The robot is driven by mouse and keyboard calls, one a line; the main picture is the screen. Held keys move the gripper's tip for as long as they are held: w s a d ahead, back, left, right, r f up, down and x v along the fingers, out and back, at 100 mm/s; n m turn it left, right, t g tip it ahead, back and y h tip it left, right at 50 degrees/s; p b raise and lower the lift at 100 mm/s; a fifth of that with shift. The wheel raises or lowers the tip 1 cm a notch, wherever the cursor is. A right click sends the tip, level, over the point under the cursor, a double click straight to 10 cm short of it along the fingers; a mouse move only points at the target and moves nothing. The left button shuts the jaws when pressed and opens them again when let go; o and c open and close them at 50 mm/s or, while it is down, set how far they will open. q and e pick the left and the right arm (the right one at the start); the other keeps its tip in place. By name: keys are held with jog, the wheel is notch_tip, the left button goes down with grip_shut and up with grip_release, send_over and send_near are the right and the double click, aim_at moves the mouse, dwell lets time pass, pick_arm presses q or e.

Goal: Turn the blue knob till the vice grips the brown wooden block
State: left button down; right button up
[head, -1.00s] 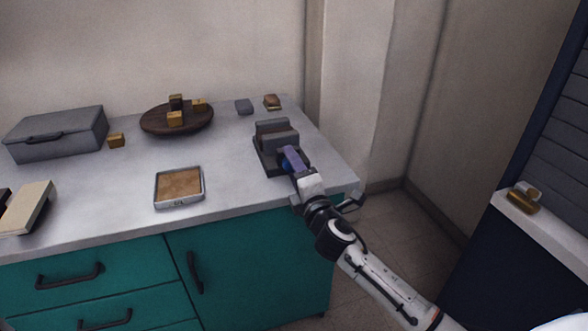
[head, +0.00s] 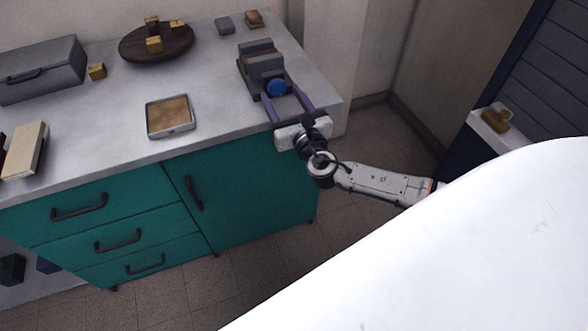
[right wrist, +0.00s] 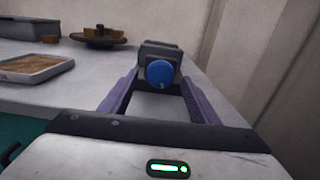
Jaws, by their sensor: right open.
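The grey vice (head: 262,66) stands near the right end of the counter. Its round blue knob (head: 276,88) faces the front edge, and it also shows in the right wrist view (right wrist: 159,73). My right gripper (head: 282,98) is open, and its two purple fingers point at the vice. In the right wrist view the fingers lie left and right of the knob, with gaps on both sides. I cannot make out a brown block between the vice jaws. My left gripper is not in view.
A tray (head: 170,131) lies left of the vice. Behind are a dark round board (head: 136,46) with several small blocks, a grey block (head: 225,26) and a brownish block (head: 253,20). A grey box (head: 42,72) stands at left. The counter between tray and vice is clear.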

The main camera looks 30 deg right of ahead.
jog(key=s+a, duration=0.2)
jog(key=s, duration=0.6)
jog(key=s+a+f+m+g+y+b, duration=0.1)
jog(key=s+a+f+m+g, duration=0.2)
jog(key=s+f+m, duration=0.3)
jog(key=s+a+f+m+g+y+b, duration=0.2)
jog(key=s+a+f+m, duration=0.3)
jog(key=f+m, duration=0.7)
jog(key=shift+s+a+m+g+y, duration=0.35)
jog(key=shift+s+m, duration=0.75)
jog(key=shift+m, duration=0.6)
jog(key=shift+d, duration=0.1)
